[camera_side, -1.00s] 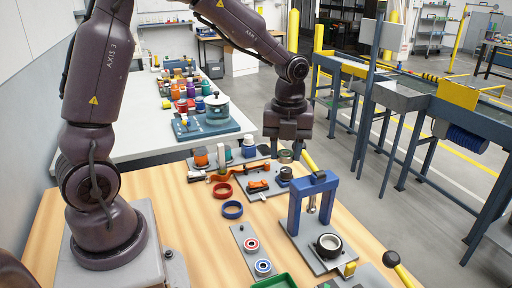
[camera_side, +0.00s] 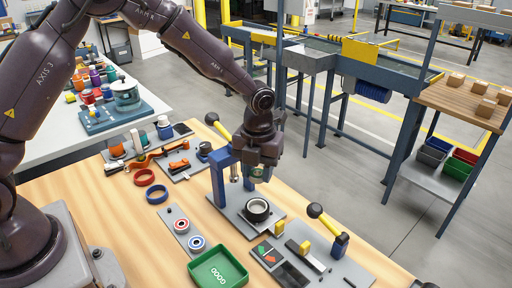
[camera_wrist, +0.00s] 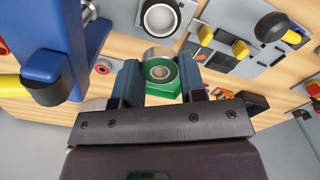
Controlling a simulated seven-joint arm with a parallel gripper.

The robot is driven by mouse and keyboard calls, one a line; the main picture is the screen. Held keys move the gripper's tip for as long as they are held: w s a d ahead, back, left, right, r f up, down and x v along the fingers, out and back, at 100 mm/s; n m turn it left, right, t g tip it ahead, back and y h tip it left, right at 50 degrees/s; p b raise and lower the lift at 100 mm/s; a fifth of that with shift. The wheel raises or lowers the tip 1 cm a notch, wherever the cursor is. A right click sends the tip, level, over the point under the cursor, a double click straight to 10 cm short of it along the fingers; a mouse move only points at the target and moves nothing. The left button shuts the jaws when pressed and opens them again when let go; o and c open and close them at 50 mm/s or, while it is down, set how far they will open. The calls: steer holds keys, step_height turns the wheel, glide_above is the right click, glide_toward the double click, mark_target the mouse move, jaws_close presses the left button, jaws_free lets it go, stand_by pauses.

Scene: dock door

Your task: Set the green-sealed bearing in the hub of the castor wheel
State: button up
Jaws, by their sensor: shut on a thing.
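My gripper (camera_side: 258,172) is shut on the green-sealed bearing (camera_wrist: 160,71), a metal ring with a green seal around a dark bore. The bearing also shows as a small dark green shape between the fingers in the side view (camera_side: 257,173). The castor wheel (camera_side: 257,209), a black tyre with a pale hub, lies flat on the grey base of the blue press. In the wrist view the wheel (camera_wrist: 160,18) is at the top, beyond the bearing. My gripper holds the bearing above the wheel's level, beside the press frame and apart from the wheel.
The blue press (camera_side: 218,178) with a yellow, black-knobbed lever stands close left of my gripper. Red-sealed (camera_side: 181,225) and blue-sealed (camera_side: 196,243) bearings sit on a grey plate. A green tray (camera_side: 235,276) is in front. A clamp fixture (camera_side: 318,262) stands at right.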

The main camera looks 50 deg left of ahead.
mark_target(257, 210)
steer(key=shift+f, duration=4.35)
steer(key=shift+f, duration=0.1)
steer(key=o, duration=1.2)
steer(key=shift+r, duration=4)
